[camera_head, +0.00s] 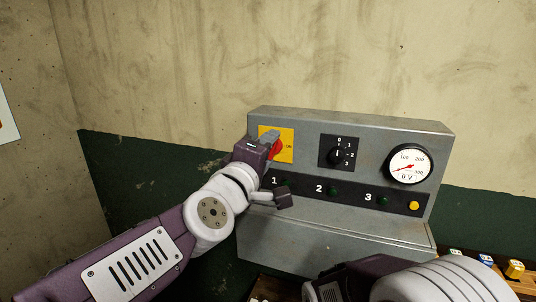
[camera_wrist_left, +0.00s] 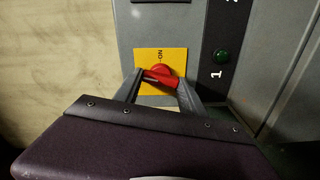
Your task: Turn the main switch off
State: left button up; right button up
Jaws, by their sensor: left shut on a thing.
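The main switch is a red rotary knob (camera_head: 276,150) on a yellow plate (camera_head: 289,137) at the upper left of the grey control panel. In the left wrist view the red knob (camera_wrist_left: 162,77) lies nearly crosswise, slightly tilted, on the yellow plate (camera_wrist_left: 176,56). An ON label shows beside it. My left gripper (camera_head: 270,141) reaches the knob from the left. In the left wrist view its two fingers (camera_wrist_left: 160,88) are shut on the knob, one at each end. The fingers partly cover the knob and plate. My right gripper's fingers are not visible.
The grey panel (camera_head: 390,133) also carries a black selector dial (camera_head: 338,152), a round voltmeter (camera_head: 409,165), several green lamps and a yellow button (camera_head: 414,205). Small blocks (camera_head: 486,259) lie on a wooden surface at the lower right. My right arm crosses the bottom right.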

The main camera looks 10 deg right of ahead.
pick_arm(q)
jog(key=shift+n, duration=1.3)
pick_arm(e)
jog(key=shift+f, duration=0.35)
pick_arm(q)
jog(key=shift+b, duration=0.3)
jog(key=o, duration=1.4)
jog(key=shift+c, duration=0.2)
jog(key=shift+f, duration=0.1)
